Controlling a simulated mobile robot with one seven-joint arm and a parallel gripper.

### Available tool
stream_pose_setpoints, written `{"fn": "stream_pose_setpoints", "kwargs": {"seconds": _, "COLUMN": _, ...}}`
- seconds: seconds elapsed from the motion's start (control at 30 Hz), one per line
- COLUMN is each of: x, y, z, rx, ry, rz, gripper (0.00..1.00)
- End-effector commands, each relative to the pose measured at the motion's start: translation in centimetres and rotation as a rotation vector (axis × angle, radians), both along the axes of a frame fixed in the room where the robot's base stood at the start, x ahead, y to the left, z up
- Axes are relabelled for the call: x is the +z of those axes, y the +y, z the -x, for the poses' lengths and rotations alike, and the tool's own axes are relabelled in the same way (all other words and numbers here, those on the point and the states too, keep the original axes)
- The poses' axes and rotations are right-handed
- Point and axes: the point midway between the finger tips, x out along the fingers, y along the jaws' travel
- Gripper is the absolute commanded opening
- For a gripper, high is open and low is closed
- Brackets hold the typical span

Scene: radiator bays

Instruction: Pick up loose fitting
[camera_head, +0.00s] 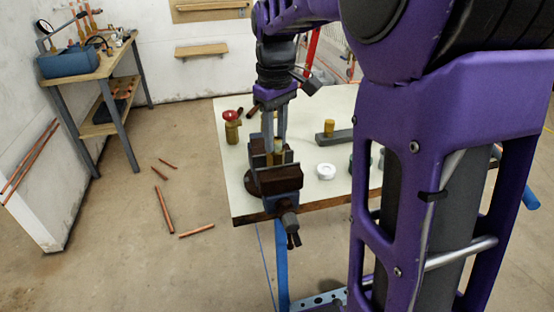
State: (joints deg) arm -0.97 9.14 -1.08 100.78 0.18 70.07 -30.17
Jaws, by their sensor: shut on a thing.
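My gripper (274,146) points straight down over the near left part of the white-topped workbench (301,114). Its fingers are shut on a small brass fitting (279,148), right at the jaws of the bench vise (274,184). The fitting is mostly hidden by the fingers and the vise, and I cannot tell whether it touches the vise. A brass valve with a red handwheel (232,128) stands upright to the left. Another brass piece (329,127) stands by a dark grey bar (340,137) to the right.
A white tape roll (326,171) lies right of the vise. Short dark copper pieces (251,112) lie behind the valve. Several copper pipes (164,209) lie on the floor at left. A side table (92,65) holds a blue toolbox (68,63). My arm hides the bench's right side.

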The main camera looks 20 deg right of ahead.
Motion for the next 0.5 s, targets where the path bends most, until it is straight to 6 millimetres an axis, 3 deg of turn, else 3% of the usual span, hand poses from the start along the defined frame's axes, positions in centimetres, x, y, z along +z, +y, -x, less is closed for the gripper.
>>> {"fn": "stream_pose_setpoints", "kwargs": {"seconds": 0.5, "x": 0.83, "y": 0.0, "z": -0.02, "rx": 0.0, "ry": -0.001, "rz": 0.0, "gripper": 0.0}}
